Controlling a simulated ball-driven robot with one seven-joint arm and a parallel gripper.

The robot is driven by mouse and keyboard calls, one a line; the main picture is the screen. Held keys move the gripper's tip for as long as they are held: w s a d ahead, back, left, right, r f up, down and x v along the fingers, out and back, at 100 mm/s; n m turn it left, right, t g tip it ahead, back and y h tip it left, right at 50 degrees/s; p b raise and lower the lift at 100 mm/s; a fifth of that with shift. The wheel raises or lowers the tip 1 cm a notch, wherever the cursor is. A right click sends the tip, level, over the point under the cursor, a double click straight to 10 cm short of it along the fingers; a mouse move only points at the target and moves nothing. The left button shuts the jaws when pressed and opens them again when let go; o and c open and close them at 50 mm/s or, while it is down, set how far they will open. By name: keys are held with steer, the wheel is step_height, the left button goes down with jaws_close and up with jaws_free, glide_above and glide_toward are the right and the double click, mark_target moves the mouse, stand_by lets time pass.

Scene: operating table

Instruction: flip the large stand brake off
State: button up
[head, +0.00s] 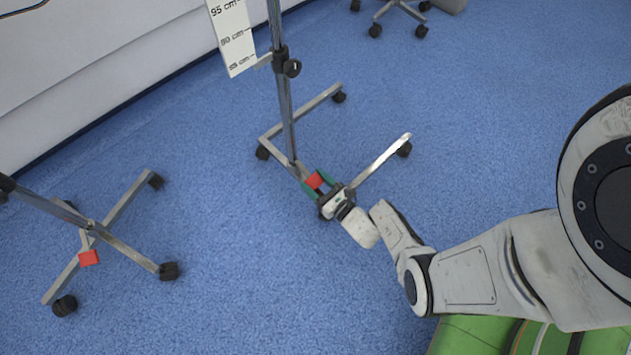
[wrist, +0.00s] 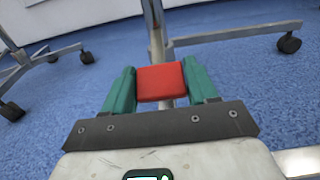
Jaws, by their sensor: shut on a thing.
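The large stand (head: 286,120) is a metal pole on a wheeled base in the middle of the head view. Its red brake pedal (head: 314,180) sits low at the base, near the foot of the pole. My gripper (head: 312,184) is down at the base with its green fingers on either side of the red pedal. In the wrist view the red brake pedal (wrist: 161,82) lies between the two green fingers of my gripper (wrist: 162,85), and the gripper is shut on it. The pedal's underside and its tilt are hard to tell.
A smaller wheeled stand (head: 120,240) with its own red pedal (head: 89,258) stands at the left. Another wheeled base (head: 395,12) is at the top. A white wall or panel (head: 90,70) runs along the upper left. Blue floor is clear at lower middle and right of the large stand.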

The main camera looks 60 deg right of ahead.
mark_target(306, 172)
steer(key=c, duration=0.7)
steer(key=r+g+p, duration=0.1)
steer(key=p, duration=0.2)
steer(key=shift+s+r+p, duration=0.1)
steer(key=shift+r+p, duration=0.15)
steer(key=shift+p, duration=0.1)
step_height(306, 172, up, 2)
steer(key=g+y+p, duration=0.1)
steer(key=g+p, duration=0.2)
steer(key=p, duration=0.4)
steer(key=shift+s+a+p, duration=0.1)
steer(key=shift+p, duration=0.3)
steer(key=shift+g+p, duration=0.4)
steer(key=shift+p, duration=0.2)
steer(key=o, duration=1.4)
steer(key=shift+o, duration=0.2)
steer(key=shift+s, duration=0.1)
